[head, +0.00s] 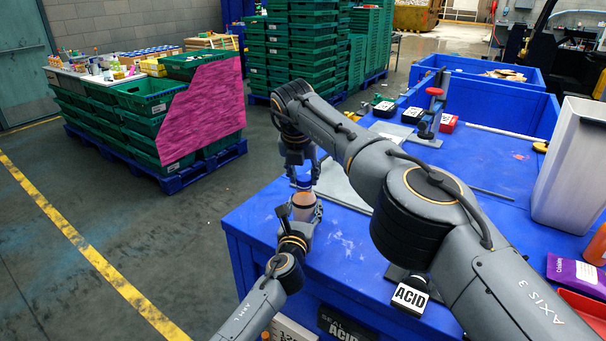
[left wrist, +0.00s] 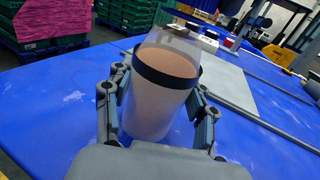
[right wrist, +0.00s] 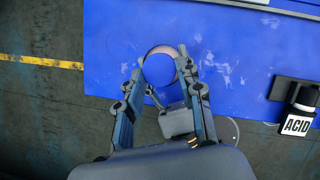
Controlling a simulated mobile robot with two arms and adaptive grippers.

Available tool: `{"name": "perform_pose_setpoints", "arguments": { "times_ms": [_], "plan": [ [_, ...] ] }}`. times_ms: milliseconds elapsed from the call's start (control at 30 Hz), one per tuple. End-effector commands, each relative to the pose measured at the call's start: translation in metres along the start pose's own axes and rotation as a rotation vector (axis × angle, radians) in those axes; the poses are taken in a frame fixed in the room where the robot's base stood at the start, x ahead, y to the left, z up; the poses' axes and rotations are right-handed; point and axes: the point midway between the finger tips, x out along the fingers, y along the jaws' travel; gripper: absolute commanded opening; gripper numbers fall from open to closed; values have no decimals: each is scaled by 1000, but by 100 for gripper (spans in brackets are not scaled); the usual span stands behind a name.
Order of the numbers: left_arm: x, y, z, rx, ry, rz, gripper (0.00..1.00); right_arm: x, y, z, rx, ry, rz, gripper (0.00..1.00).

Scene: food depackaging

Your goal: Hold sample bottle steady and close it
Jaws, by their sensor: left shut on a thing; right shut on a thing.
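The sample bottle (head: 303,199) stands upright at the near left corner of the blue table, holding pinkish-beige contents. In the left wrist view the bottle (left wrist: 155,107) has a dark band and a clear upper part. My left gripper (head: 303,212) is shut around its body from the near side. My right gripper (head: 302,172) points down from above, shut on the round blue cap (right wrist: 160,70). The cap (head: 303,182) is directly over the bottle top; I cannot tell whether it is seated. The right wrist view hides most of the bottle beneath the cap.
The blue table (head: 340,235) has bare room around the bottle. A grey plate (head: 341,186) lies just behind. A block marked ACID (head: 410,298) sits at the near edge. A white bin (head: 570,165) stands right. Green crates (head: 143,103) stand apart on the floor.

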Motion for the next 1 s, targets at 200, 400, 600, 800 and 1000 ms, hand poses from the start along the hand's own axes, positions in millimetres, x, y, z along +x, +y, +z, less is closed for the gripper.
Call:
{"name": "perform_pose_setpoints", "arguments": {
  "times_ms": [200, 400, 600, 800, 1000],
  "plan": [
    [0, 0, -1, 0, 1, 0, 0, 0, 0, 0, -2, -2, 1, 59],
    [0, 0, -1, 0, 1, 1, 0, 0, 0, 0, -2, -1, 1, 67],
    [0, 0, -1, 0, 1, 1, 0, 0, 0, 0, -2, 0, 1, 85],
    [0, 0, -1, 0, 1, 1, 0, 0, 0, 0, -3, 0, 1, 85],
    [0, 0, 0, 0, 1, 1, 0, -10, 1, 1, -4, -2, 4, 85]
  ]
}}
